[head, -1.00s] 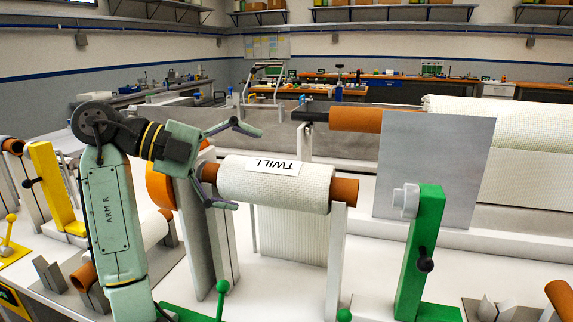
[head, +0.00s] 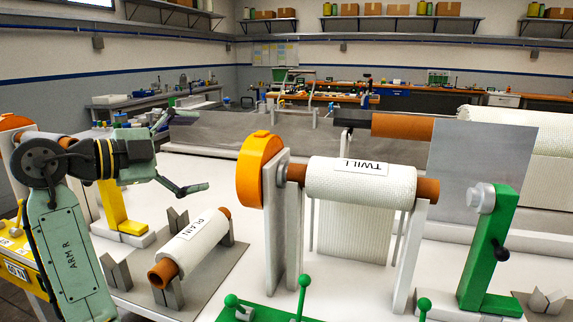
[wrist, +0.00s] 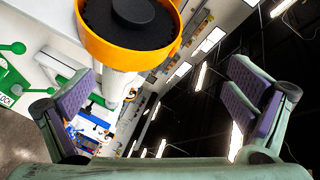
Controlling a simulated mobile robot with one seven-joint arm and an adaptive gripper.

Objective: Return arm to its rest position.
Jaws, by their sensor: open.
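My arm, marked ARM R (head: 70,255), stands at the left of the head view. My gripper (head: 185,155) is open and empty, its two fingers spread and pointing right. It is in the air left of the orange round cap (head: 262,170) and above and behind the PLAIN roll. In the wrist view my gripper (wrist: 165,105) shows its purple finger pads wide apart with nothing between them. The orange cap with its black face (wrist: 130,22) is at the top left there, beyond the left finger.
The TWILL roll (head: 360,182) hangs on a white stand right of my gripper. The PLAIN roll (head: 192,243) lies on a grey cradle below. A yellow post (head: 112,208) stands behind my arm; a green post (head: 487,250) and grey plate (head: 478,165) are at right.

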